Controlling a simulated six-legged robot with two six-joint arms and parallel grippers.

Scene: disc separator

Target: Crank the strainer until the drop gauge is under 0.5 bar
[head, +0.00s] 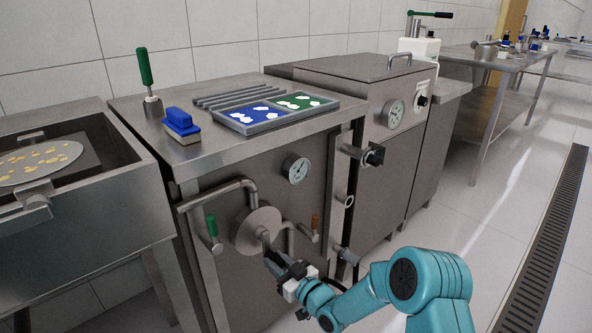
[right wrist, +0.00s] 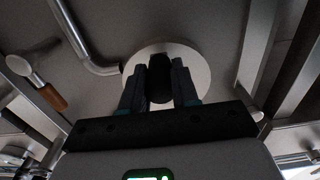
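The strainer's round pale cover (head: 258,230) is on the front of the steel cabinet, with pipes on both sides. It also shows in the right wrist view (right wrist: 201,63). My right gripper (head: 274,260) is in front of the cover. In the right wrist view its two fingers stand on either side of the dark crank grip (right wrist: 160,79) and appear closed on it. The drop gauge (head: 296,168), a round white dial, is above and right of the cover; its reading is too small to tell. My left gripper is not in view.
A green-handled valve (head: 212,227) and an orange-handled valve (head: 315,225) flank the cover. A blue brush (head: 181,125), a green-handled tool (head: 146,75) and a tray (head: 262,126) sit on top. Another gauge (head: 392,114) is further right.

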